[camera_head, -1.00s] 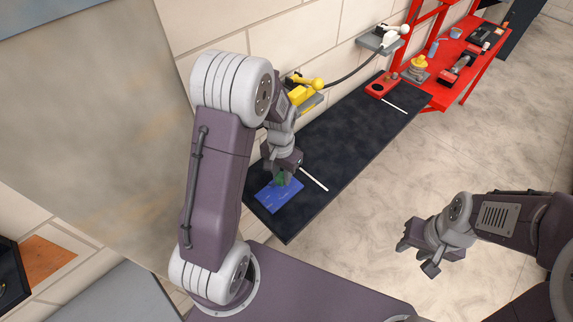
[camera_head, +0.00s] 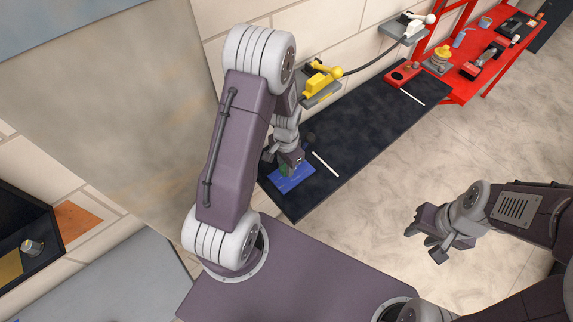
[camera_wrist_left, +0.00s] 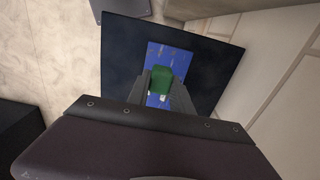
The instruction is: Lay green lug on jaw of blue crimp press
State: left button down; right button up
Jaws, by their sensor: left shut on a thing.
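My left gripper (camera_head: 284,168) is over the blue rectangle (camera_head: 296,181) at the near end of the dark bench. It is shut on the green lug (camera_head: 285,171), which its fingers partly hide. In the left wrist view the green lug (camera_wrist_left: 161,79) sits between the fingertips, in front of the blue rectangle (camera_wrist_left: 170,57). I cannot tell whether the lug touches the blue surface. My right gripper (camera_head: 427,243) is open and empty over the floor. I do not make out a blue crimp press; a yellow press (camera_head: 322,80) and a white press (camera_head: 407,25) stand along the wall.
The dark bench (camera_head: 365,130) runs along the wall and is mostly bare, with white strips on it. A red block (camera_head: 402,73) sits at its far end. A red table (camera_head: 467,85) with several items stands beyond. A dark bin (camera_head: 45,235) is at the left.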

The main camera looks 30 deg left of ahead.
aim_at(287, 182)
pick_arm(q)
notch_tip(287, 182, down, 6)
jog(key=b, duration=0.4)
jog(key=shift+w, duration=0.1)
jog(key=shift+f+b, duration=0.4)
jog(key=shift+f, duration=0.2)
dwell(0.4)
jog(key=c, duration=1.1)
grip_release()
jog(key=shift+o, duration=0.2)
jog(key=shift+r, duration=0.1)
notch_tip(287, 182, up, 9)
jog(key=shift+b, duration=0.3)
